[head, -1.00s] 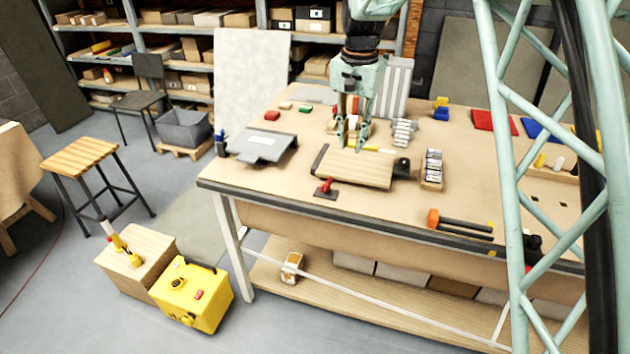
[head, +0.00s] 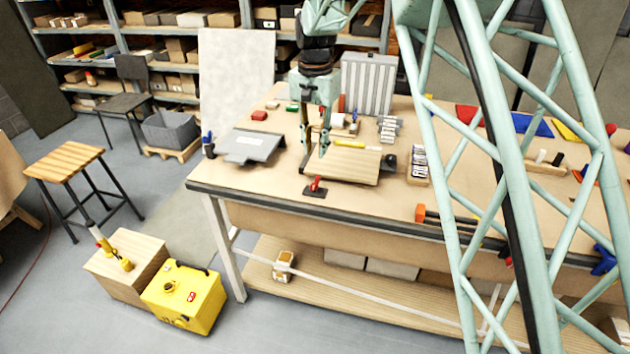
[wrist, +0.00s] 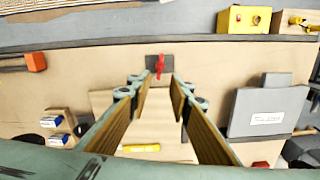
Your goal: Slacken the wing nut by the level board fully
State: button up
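The red wing nut (head: 315,185) stands on a small dark plate at the front edge of the workbench. It also shows in the wrist view (wrist: 160,66), ahead of my fingers and nearly centred between them. The wooden level board (head: 352,170) lies just behind it, with a yellow bar (head: 350,143) at its far side. My gripper (head: 315,152) points down over the left end of the board, behind the wing nut. In the wrist view my gripper (wrist: 158,88) has its two fingers apart with nothing between them. I cannot tell how far the nut is threaded down.
A grey flat case (head: 250,146) lies left of the board. A black knob (head: 389,162) and a tray of labelled blocks (head: 418,168) stand at its right. An orange-headed hammer (wrist: 36,62) lies near the front edge. The bench around the wing nut is clear.

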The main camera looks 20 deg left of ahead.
aim_at(315, 180)
jog(key=shift+f, duration=6.7)
grip_shut()
